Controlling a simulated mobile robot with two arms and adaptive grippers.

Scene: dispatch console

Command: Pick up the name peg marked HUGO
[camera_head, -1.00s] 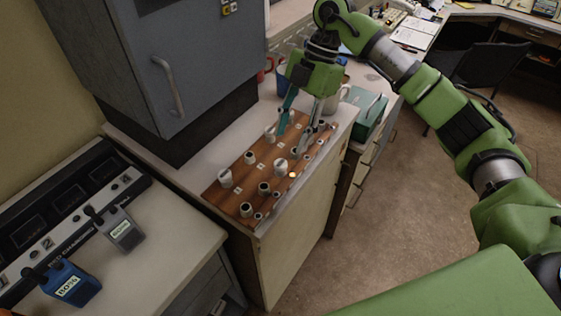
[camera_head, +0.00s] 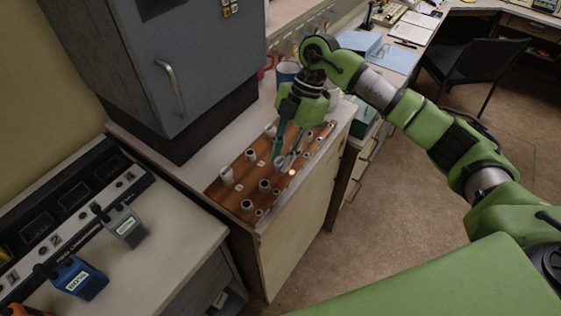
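A brown wooden peg board (camera_head: 232,196) lies on the cabinet top at the centre. It holds several short pale and dark pegs, including a pale peg at the left (camera_head: 226,175), one at the back (camera_head: 270,130) and one near the middle (camera_head: 281,162). No name on any peg can be read, so I cannot tell which is HUGO. My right gripper (camera_head: 284,160) points down over the board with its fingers apart. Its fingertips are around or just beside the middle pale peg; I cannot tell whether they touch it. My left gripper is not in view.
A small light (camera_head: 292,172) glows on the board's front edge. A grey cabinet (camera_head: 165,70) stands behind to the left. Mugs (camera_head: 287,72) stand behind my gripper. A black chair (camera_head: 475,70) is at the right.

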